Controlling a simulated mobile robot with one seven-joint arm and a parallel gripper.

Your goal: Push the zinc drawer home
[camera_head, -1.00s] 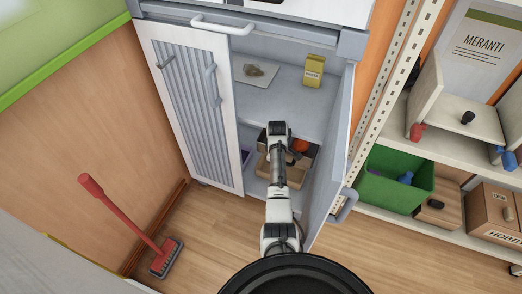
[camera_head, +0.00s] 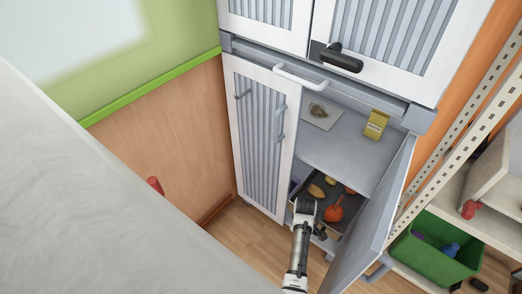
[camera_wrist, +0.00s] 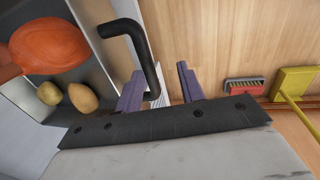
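The grey drawer, which I take as the zinc one, stands pulled out low in the open cabinet, its dark inside (camera_head: 349,203) holding several potatoes and an orange item (camera_head: 334,211). In the wrist view its grey side wall (camera_wrist: 92,42) and black bent handle (camera_wrist: 128,32) show, with potatoes (camera_wrist: 82,97) and the orange item (camera_wrist: 50,45) inside. My gripper (camera_wrist: 160,88) is open, its purple fingers apart.
The cabinet door (camera_head: 378,220) stands open on the right. A shelf above the drawer holds a yellow box (camera_head: 376,124). A green bin (camera_head: 437,250) stands at right. A red brush (camera_wrist: 245,86) and a yellow dustpan (camera_wrist: 293,83) are on the floor.

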